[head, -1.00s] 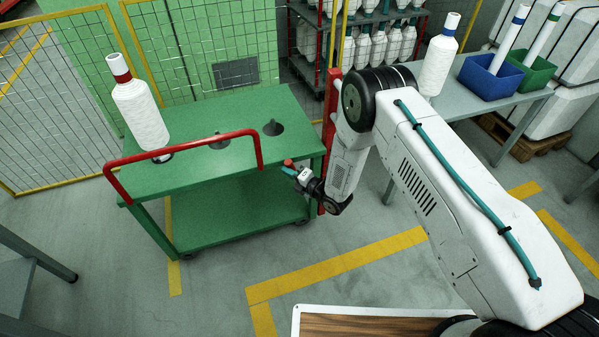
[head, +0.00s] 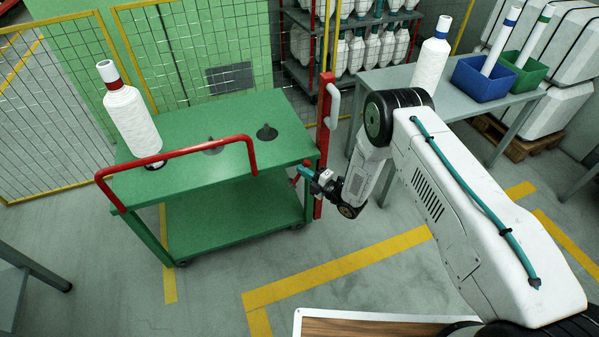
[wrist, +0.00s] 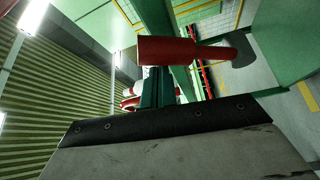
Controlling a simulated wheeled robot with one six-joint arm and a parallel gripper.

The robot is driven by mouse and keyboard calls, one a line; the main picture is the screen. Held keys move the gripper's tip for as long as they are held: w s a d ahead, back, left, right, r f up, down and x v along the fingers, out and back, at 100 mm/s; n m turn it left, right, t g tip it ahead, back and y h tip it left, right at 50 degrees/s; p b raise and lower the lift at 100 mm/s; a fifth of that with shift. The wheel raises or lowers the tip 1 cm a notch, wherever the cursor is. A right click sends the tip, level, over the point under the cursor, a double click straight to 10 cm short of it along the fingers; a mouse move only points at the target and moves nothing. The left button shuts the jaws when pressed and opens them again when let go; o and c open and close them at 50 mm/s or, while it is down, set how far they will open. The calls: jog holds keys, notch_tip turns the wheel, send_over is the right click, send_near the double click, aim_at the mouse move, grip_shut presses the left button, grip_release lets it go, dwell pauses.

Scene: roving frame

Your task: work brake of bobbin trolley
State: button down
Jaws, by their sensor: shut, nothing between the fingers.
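The green bobbin trolley (head: 225,131) stands left of my arm, with a red push rail (head: 180,152) along its near side. Small red lever parts (head: 296,179) show at its right end, partly hidden by my gripper. My gripper (head: 304,171) is shut and empty there, close to the lever. In the wrist view a red cylindrical grip (wrist: 166,50) lies across the tips of my shut teal fingers (wrist: 157,88). I cannot tell whether they touch. One white bobbin (head: 132,118) with a red band stands on the trolley's left.
A red post (head: 324,140) with a pale handle stands beside the trolley's right end, close to my gripper. A grey table (head: 468,113) at the right carries a bobbin and blue and green bins.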

jog(key=shift+w+d+f, duration=0.1)
jog(key=shift+d, duration=0.15)
dwell(0.4)
jog(key=shift+a, duration=0.1)
jog(key=s+d, duration=0.5)
jog(key=s, duration=0.3)
jog(key=shift+f, duration=0.3)
